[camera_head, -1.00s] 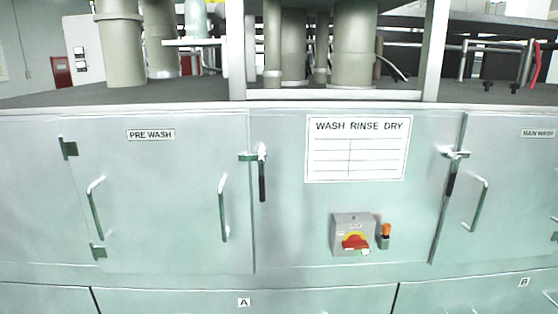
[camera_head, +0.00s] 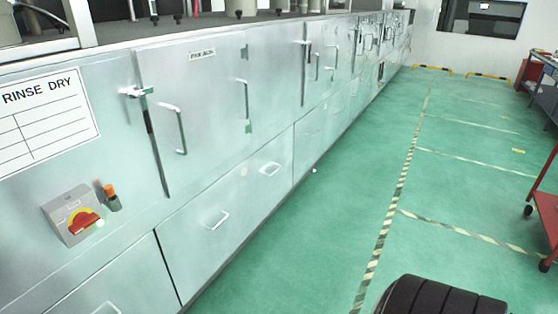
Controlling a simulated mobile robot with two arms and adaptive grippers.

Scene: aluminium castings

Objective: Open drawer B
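The drawer front (camera_head: 248,200) below the main wash door is in the lower left-middle of the head view. It is a pale green-grey metal panel and looks shut, flush with the cabinet. It is in the place where the letter B showed earlier; I cannot read that letter now. It has two bar handles, a near one (camera_head: 217,220) and a far one (camera_head: 270,168). Another drawer front (camera_head: 110,285) is cut off at the lower left. Neither of my grippers is in view.
The main wash door (camera_head: 205,110) above is closed. Open green floor (camera_head: 345,190) with striped lines lies right of the cabinets. A red cart (camera_head: 546,205) stands at the right edge.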

